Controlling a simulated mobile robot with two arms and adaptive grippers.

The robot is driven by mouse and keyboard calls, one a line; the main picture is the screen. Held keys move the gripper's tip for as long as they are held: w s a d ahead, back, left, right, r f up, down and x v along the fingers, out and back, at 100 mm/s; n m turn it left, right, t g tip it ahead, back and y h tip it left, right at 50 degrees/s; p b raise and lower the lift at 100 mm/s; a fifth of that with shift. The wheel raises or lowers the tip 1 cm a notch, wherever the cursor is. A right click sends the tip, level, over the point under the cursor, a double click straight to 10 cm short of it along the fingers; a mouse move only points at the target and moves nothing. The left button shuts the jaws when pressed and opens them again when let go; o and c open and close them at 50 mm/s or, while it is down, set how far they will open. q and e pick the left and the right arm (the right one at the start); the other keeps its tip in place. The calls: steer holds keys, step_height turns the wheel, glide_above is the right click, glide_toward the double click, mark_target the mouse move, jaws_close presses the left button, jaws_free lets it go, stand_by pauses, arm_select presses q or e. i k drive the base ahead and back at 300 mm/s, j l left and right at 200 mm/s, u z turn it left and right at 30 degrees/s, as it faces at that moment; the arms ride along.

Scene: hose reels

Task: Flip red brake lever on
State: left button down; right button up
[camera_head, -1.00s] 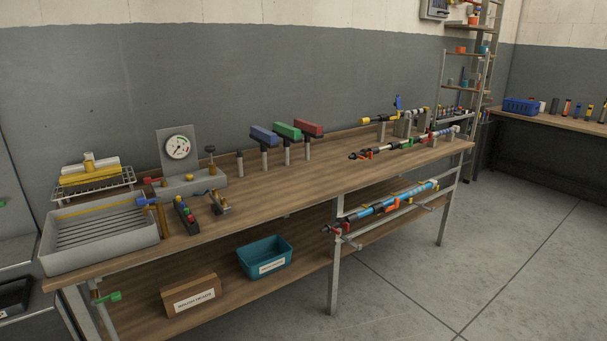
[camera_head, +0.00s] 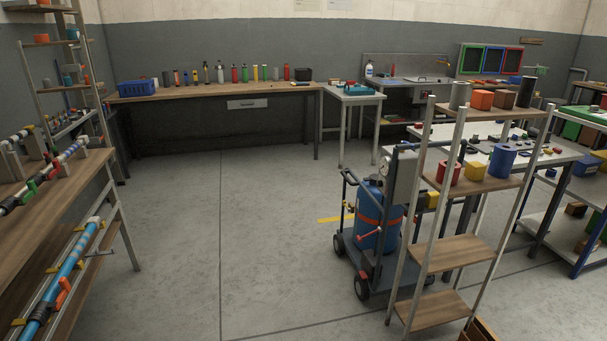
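A dark wheeled cart (camera_head: 378,270) stands on the floor right of the middle, carrying a blue tank (camera_head: 371,205) with an orange-red band. A small red lever-like part (camera_head: 369,236) shows low on the near side of the tank. I cannot tell whether it is the brake lever or which way it is set. Part of the cart's right side is hidden behind a shelf rack. Neither of my grippers is in view.
An open shelf rack (camera_head: 460,249) stands close in front of the cart's right side. A workbench (camera_head: 62,216) with hoses and tools runs along the left. A long bench (camera_head: 200,92) lines the back wall. The floor (camera_head: 220,220) between the left bench and the cart is clear.

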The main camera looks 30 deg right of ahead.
mark_target(359, 238)
steer(key=i+l+z, duration=0.2)
steer(key=i+z, duration=0.8)
steer(key=i+j+z, duration=0.35)
steer(key=i+z, duration=0.15)
steer(key=i+l+z, duration=0.1)
steer(key=i+z, duration=0.8)
steer(key=k+j, duration=0.05)
